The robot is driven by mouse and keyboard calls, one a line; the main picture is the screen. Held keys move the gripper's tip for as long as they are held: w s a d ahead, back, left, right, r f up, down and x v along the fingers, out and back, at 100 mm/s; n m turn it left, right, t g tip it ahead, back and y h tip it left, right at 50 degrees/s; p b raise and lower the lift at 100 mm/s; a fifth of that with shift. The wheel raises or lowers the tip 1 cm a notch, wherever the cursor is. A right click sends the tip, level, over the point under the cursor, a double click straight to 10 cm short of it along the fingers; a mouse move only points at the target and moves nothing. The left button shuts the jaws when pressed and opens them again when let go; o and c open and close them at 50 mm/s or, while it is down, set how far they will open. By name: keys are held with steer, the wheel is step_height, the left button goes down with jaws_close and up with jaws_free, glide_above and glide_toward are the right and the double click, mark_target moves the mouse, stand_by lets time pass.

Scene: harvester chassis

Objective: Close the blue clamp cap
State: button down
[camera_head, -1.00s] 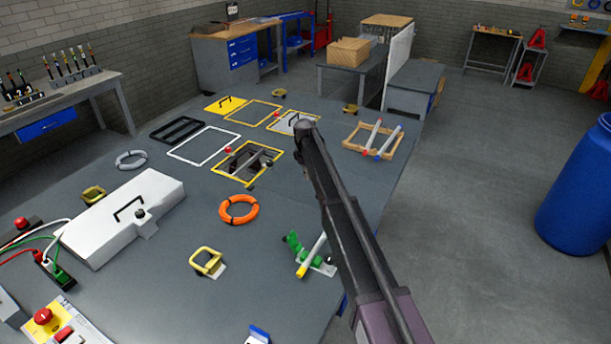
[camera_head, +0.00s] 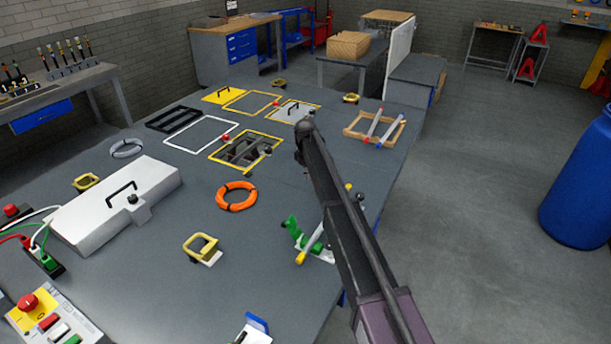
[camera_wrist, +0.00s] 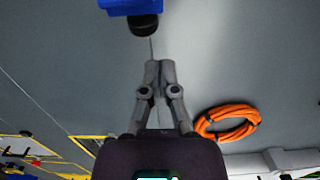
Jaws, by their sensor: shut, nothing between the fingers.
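In the wrist view my gripper (camera_wrist: 159,66) points up the picture with its fingertips together and nothing between them. A blue part (camera_wrist: 130,5) with a black round knob (camera_wrist: 143,25) sits just beyond the tips at the top edge, apart from them and cut off by the frame. I cannot tell if it is the clamp cap. A green clamp (camera_head: 292,228) stands by a white tube with a yellow end (camera_head: 301,258). My gripper is hidden in the head view.
A white box (camera_head: 115,205) stands at the left. Another blue piece (camera_head: 257,322) is at the bottom edge. Open floor and a blue barrel (camera_head: 578,190) are at the right.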

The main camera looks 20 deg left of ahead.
steer(key=shift+d+f, duration=0.1)
steer(key=shift+f, duration=0.2)
steer(key=shift+s+d+r+p, duration=0.1)
steer(key=shift+d+r+p, duration=0.35)
steer(key=shift+d, duration=0.45)
steer(key=shift+s+d+r+p, duration=0.1)
steer(key=shift+d+r+p, duration=0.25)
steer(key=shift+d, duration=0.5)
steer(key=shift+s+a+r, duration=0.1)
steer(key=shift+r, duration=0.1)
